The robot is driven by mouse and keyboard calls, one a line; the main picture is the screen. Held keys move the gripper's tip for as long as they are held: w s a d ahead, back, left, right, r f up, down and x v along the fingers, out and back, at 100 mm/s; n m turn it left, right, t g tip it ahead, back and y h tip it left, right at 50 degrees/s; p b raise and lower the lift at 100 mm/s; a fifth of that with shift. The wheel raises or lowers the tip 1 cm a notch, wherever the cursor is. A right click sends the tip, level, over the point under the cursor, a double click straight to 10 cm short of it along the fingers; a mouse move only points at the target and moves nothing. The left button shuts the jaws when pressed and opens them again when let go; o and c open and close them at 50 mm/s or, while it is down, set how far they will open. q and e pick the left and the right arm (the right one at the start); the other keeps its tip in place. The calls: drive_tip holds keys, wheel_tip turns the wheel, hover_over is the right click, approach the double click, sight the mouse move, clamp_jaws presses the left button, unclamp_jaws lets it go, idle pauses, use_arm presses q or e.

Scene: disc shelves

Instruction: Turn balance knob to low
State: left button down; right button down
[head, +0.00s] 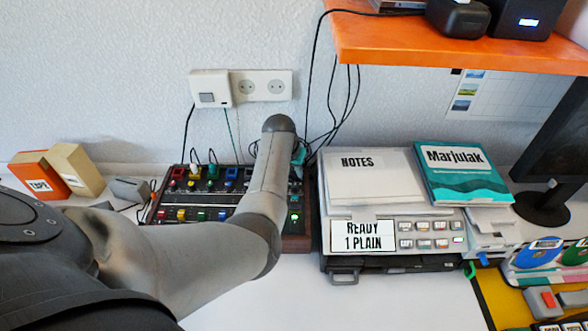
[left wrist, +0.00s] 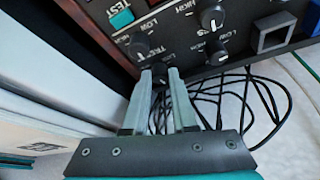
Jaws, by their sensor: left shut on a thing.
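The dark control panel (head: 222,214) with coloured buttons and knobs stands against the wall, partly hidden behind my left arm. In the left wrist view the panel (left wrist: 190,62) shows several black knobs and LOW and HIGH labels. My left gripper (left wrist: 161,71) has its two grey fingers at the panel edge, shut on a black knob (left wrist: 160,76) between the tips. The word balance is not readable, and the held knob's pointer is mostly hidden. In the head view only a teal bit of the gripper shows behind the arm. My right gripper is not in view.
Loose black cables (left wrist: 235,98) lie beside the panel. A grey device (head: 435,240) with NOTES papers stands close to its right. An orange shelf (head: 450,50) hangs above. Two boxes (head: 72,168) stand at the left. White table (head: 400,300) in front is clear.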

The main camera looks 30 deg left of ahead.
use_arm(q)
drive_tip(key=shift+d+r+n+g+y+p, duration=0.15)
drive_tip(key=shift+n+g+y+p, duration=0.2)
drive_tip(key=shift+n+p, duration=0.7)
drive_tip(key=n+y, duration=0.1)
drive_tip(key=n, duration=0.2)
drive_tip(key=shift+w, duration=0.1)
drive_tip(key=shift+d+f+n+g+y+b, duration=0.15)
drive_tip(key=shift+n+g+y, duration=0.1)
drive_tip(key=shift+n, duration=0.35)
drive_tip(key=shift+f+n+g+y+b, duration=0.1)
drive_tip(key=shift+n+g+y+b, duration=0.1)
drive_tip(key=shift+n, duration=0.35)
drive_tip(key=shift+w+n+g+y+b, duration=0.1)
drive_tip(key=shift+n+g+y+b, duration=0.2)
drive_tip(key=shift+n+b, duration=0.7)
drive_tip(key=shift+r+n, duration=0.1)
drive_tip(key=shift+n, duration=0.4)
drive_tip(key=c, duration=1)
unclamp_jaws()
drive_tip(key=shift+p, duration=0.3)
